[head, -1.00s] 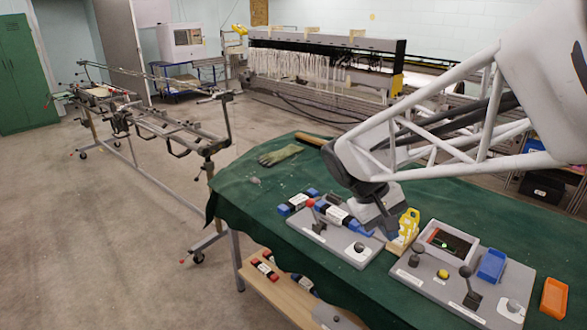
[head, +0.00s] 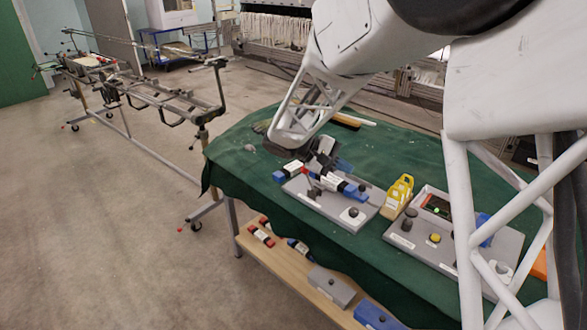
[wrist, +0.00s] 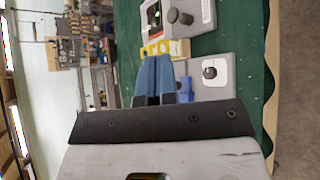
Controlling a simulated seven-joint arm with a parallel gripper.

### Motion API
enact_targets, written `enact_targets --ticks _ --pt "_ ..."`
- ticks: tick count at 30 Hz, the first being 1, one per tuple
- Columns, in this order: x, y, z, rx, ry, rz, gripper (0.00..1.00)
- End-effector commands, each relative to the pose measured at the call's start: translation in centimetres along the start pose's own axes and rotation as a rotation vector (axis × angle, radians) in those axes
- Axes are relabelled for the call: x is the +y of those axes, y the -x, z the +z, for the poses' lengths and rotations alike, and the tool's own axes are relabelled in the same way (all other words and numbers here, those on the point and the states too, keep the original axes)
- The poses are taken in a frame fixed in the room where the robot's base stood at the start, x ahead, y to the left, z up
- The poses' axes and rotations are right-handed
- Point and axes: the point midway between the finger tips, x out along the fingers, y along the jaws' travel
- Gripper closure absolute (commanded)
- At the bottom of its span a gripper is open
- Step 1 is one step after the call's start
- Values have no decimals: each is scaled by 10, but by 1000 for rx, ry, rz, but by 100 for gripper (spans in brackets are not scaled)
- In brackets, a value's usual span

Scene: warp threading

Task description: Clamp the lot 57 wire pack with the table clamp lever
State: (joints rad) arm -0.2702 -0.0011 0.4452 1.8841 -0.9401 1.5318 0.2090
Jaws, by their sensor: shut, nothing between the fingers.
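A grey clamp board (head: 335,208) lies on the green table. Two packs with blue ends and white labels show there, a left one (head: 293,169) and a right one (head: 338,186); I cannot read the lot numbers. A lever with a red knob (head: 305,171) stands between them. My gripper (head: 325,160) is just above and behind the packs, partly covering them; I cannot tell whether it touches. In the wrist view its blue-grey fingers (wrist: 154,78) are together and empty. The lever does not show clearly there.
A black knob (head: 353,212) is on the board's right part. A yellow item (head: 398,190) stands beside it, then a control panel (head: 410,235) with knobs, partly hidden by my arm. A lower wooden shelf (head: 285,270) holds more packs.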

Motion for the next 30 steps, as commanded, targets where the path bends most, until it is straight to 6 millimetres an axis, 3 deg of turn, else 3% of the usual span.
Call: enact_targets --ticks 17,30 --pt "-24 40 -119 -85 50 354 100" --pt "-70 74 -206 -112 53 634 100"
